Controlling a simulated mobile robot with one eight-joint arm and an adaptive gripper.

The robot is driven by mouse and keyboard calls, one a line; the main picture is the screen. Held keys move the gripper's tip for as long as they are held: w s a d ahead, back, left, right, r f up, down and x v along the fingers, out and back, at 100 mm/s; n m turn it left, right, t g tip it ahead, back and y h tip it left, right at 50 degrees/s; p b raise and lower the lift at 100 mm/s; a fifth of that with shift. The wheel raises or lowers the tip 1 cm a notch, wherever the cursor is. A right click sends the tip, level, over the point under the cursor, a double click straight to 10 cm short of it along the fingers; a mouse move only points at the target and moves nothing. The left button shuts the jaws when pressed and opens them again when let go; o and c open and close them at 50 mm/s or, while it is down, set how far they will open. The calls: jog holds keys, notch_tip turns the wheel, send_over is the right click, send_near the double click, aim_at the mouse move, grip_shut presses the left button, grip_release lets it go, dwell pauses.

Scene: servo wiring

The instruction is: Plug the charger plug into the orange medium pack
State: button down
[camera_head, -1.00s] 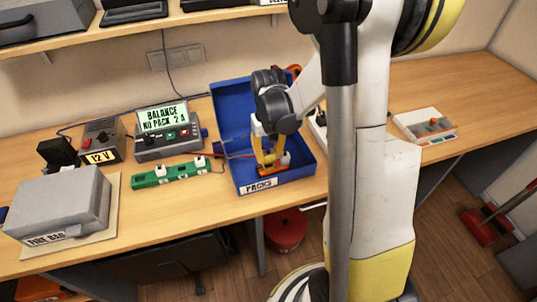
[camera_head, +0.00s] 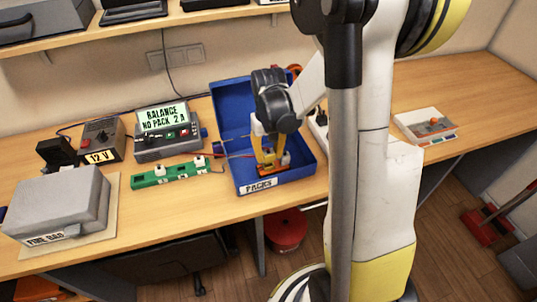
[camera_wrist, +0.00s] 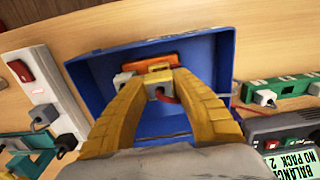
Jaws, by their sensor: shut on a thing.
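The orange pack (camera_head: 265,173) lies in the open blue box (camera_head: 224,175) marked PACKS. It also shows in the wrist view (camera_wrist: 158,63), just beyond my fingertips. My gripper (camera_head: 268,162) reaches down into the box, its yellow fingers shut on the pale charger plug (camera_wrist: 160,93). A red lead (camera_wrist: 169,99) shows between the fingers at the plug. The plug is close to the pack's edge, but my fingers hide the joint and I cannot tell whether it is seated. The charger (camera_head: 168,141) reads BALANCE, NO PACK, 2 A.
A pale grey piece (camera_wrist: 123,78) sits left of the fingers. The box walls surround my gripper closely. A green board (camera_head: 170,175) lies left of the box, with the grey FIRE BAG box (camera_head: 60,203) further left. A white power strip (camera_wrist: 45,90) stands beside the box.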

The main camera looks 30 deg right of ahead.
aim_at(268, 152)
jog(key=shift+f+b, duration=1.2)
jog(key=shift+f, duration=0.25)
jog(key=c, duration=1)
grip_release()
jog(key=shift+r, duration=0.1)
jog(key=shift+r, duration=0.1)
notch_tip(268, 152, up, 12)
jog(key=shift+f, duration=0.1)
jog(key=shift+a, duration=0.1)
jog(key=s+a+n+t+b, duration=0.1)
jog(key=s+a+t, duration=0.1)
jog(key=s+a, duration=0.1)
jog(key=s+a+r+n+t+b, duration=0.1)
jog(key=s+a+t, duration=0.1)
jog(key=s+a, duration=0.2)
jog(key=s+a+r+t+b, duration=0.1)
jog(key=s+a+t, duration=0.2)
jog(key=a, duration=0.3)
jog(key=shift+s+a+r+n, duration=0.1)
jog(key=shift+s+a+n, duration=0.05)
jog(key=shift+s+n, duration=0.3)
